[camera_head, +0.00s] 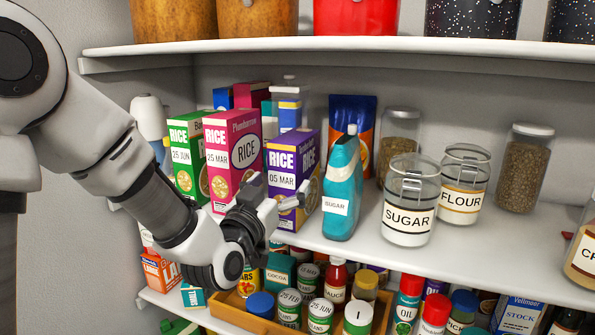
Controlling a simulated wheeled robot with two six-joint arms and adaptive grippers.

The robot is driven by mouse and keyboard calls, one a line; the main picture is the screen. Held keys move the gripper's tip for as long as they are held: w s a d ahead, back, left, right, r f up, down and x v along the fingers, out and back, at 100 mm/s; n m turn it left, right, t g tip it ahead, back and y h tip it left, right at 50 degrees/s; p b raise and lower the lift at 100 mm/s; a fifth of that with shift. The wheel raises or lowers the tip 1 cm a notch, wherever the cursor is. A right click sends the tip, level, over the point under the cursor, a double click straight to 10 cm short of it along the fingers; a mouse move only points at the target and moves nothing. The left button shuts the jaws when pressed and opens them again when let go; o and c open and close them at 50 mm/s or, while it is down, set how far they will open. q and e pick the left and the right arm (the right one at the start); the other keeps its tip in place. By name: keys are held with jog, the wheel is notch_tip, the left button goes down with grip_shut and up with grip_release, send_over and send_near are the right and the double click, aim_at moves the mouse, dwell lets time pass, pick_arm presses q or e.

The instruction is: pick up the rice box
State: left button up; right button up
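Three rice boxes stand upright on the middle shelf: a green one (184,155) labelled 25 JUN, a magenta one (219,170) labelled 25 MAR, and a purple one (282,163) labelled 05 MAR. My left gripper (279,193) is in front of the magenta and purple boxes, at the shelf's front edge. Its fingers are apart, and the lower part of the purple box shows behind them. It covers the lower parts of these two boxes; whether it touches either cannot be told. It holds nothing that I can see. My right gripper is not in view.
A teal sugar bottle (342,190) stands close right of the purple box, then glass sugar (409,205) and flour (462,190) jars. The upper shelf (330,44) hangs above.

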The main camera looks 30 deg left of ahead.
pick_arm(q)
jog(key=w+p, duration=0.2)
jog(key=w, duration=0.3)
jog(key=shift+w+a+r, duration=0.1)
jog(key=shift+w+r, duration=0.05)
jog(key=shift+w, duration=0.2)
jog(key=shift+s, duration=0.3)
jog(key=shift+c, duration=1)
jog(key=shift+s, duration=0.1)
jog(key=c, duration=1.1)
jog(key=shift+c, duration=0.2)
jog(key=shift+r, duration=0.1)
